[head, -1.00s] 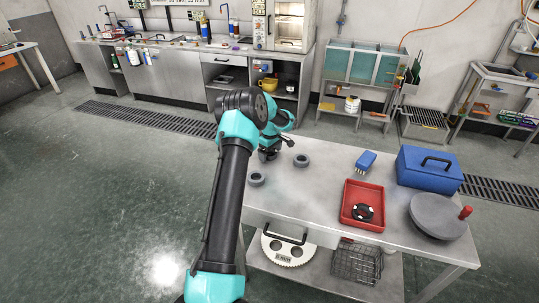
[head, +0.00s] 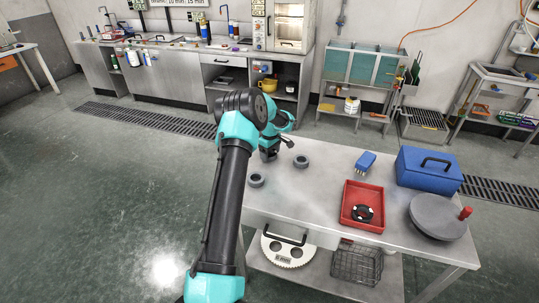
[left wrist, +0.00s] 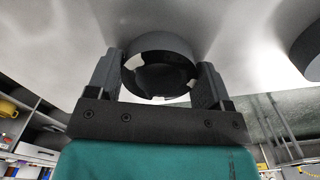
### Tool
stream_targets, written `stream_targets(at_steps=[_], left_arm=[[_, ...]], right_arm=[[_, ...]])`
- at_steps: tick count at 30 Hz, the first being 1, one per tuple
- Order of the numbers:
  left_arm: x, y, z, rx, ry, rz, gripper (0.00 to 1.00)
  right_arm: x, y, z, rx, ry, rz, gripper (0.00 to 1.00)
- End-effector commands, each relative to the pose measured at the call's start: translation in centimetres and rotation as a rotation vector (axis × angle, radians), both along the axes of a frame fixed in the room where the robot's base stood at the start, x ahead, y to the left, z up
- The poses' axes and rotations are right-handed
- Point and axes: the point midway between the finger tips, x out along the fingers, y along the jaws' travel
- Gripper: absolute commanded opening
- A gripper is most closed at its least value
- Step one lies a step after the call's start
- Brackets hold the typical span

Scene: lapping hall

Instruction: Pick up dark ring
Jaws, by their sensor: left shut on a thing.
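My left gripper (head: 268,155) is over the far left part of the steel table, partly hidden behind my own arm in the head view. In the left wrist view its two fingers (left wrist: 160,88) are shut on the dark ring (left wrist: 160,45), one finger on each side. I cannot tell whether the ring touches the table. In the head view I cannot make this ring out in the jaws. Two grey rings (head: 256,180) (head: 301,161) lie near the gripper. Another ring (left wrist: 312,48) shows at the right edge of the wrist view. My right gripper is not in view.
The steel table (head: 315,190) also bears a red tray (head: 350,222) with a black ring-shaped thing (head: 362,212), a blue brush (head: 366,160), a blue case (head: 428,174) and a round grey plate (head: 432,218) with a red knob. The table's middle is clear.

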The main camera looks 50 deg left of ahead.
Motion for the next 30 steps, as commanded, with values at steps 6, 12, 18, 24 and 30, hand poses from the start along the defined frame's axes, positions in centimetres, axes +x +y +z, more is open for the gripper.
stream_targets(at_steps=[6,12,18,24,30], left_arm=[[0.0,0.0,0.8,0.001,-0.002,0.0,0.45],[0.0,0.1,2.8,0.002,-0.002,0.0,0.45],[-0.9,-1.0,3.7,0.0,0.001,0.0,0.45],[-2.7,-3.1,4.0,0.0,0.001,-0.002,0.45],[-5.3,-5.9,4.3,-0.001,0.002,-0.002,0.45]], right_arm=[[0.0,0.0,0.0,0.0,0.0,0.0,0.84],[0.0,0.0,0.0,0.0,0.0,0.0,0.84],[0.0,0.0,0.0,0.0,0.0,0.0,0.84],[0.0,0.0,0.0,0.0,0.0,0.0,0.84],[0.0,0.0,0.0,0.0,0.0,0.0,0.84]])
